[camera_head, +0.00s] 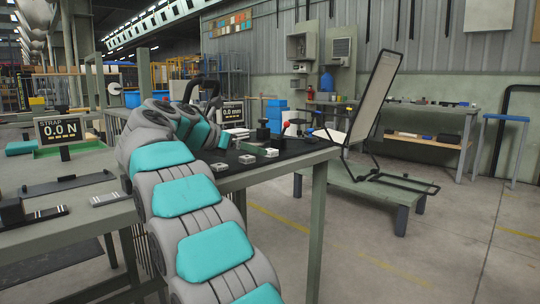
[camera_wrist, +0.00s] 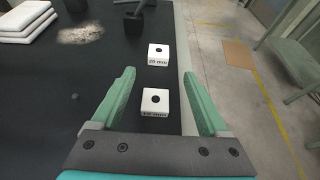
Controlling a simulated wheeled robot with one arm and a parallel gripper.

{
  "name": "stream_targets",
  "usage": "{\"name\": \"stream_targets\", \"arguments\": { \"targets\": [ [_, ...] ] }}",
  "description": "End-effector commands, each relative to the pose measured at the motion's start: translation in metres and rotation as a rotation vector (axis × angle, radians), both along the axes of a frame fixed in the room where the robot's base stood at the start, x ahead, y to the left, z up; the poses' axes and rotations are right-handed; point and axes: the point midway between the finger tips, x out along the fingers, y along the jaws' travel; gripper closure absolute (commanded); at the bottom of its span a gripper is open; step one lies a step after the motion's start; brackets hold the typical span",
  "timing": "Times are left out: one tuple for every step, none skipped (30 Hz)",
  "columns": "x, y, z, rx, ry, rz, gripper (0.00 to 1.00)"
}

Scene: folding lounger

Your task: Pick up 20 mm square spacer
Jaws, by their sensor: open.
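White square spacers, each with a dark hole in the top, lie on the dark bench top. In the wrist view, one spacer (camera_wrist: 158,54) has a front label that seems to read 20 mm; it lies just beyond my fingertips. My gripper (camera_wrist: 158,73) is open, with green fingers on either side of that nearer spacer in the picture and no visible contact. The height gap is unclear. In the head view, small spacers (camera_head: 271,152) sit along the bench's front edge; my gripper is not clearly visible there.
Another small block (camera_wrist: 134,22) and a dark fixture lie farther along. White stacked plates (camera_wrist: 22,20) are at far left. The bench edge (camera_wrist: 183,60) runs close to the right of the spacers. A folding lounger (camera_head: 372,100) stands on a low green platform (camera_head: 355,185).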

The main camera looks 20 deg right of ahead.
Motion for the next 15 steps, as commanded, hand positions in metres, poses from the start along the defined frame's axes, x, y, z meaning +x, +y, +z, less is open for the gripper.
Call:
{"name": "stream_targets", "arguments": {
  "targets": [
    [0.001,-0.002,-0.002,0.001,0.000,0.000,0.22],
    [0.002,-0.004,-0.003,0.001,0.000,0.000,0.22],
    [0.004,-0.008,-0.004,0.001,0.001,-0.001,0.22],
    [0.005,-0.011,-0.006,0.002,0.001,-0.002,0.22],
    [0.007,-0.014,-0.007,0.002,0.001,-0.002,0.22],
    [0.009,-0.018,-0.009,0.002,0.000,-0.001,0.22],
    [0.011,-0.021,-0.010,0.002,0.000,0.000,0.22],
    [0.013,-0.026,-0.011,0.003,-0.002,-0.002,0.22],
    [0.015,-0.031,-0.013,0.004,-0.002,-0.002,0.22],
    [0.017,-0.035,-0.014,0.003,-0.003,-0.001,0.22],
    [0.018,-0.038,-0.015,0.001,-0.003,0.000,0.22],
    [0.019,-0.042,-0.016,0.001,-0.002,0.000,0.22],
    [0.020,-0.043,-0.016,0.001,-0.002,0.000,0.22],
    [0.020,-0.045,-0.017,0.001,-0.002,0.000,0.22],
    [0.020,-0.045,-0.017,0.001,-0.002,0.000,0.22]
  ]
}}
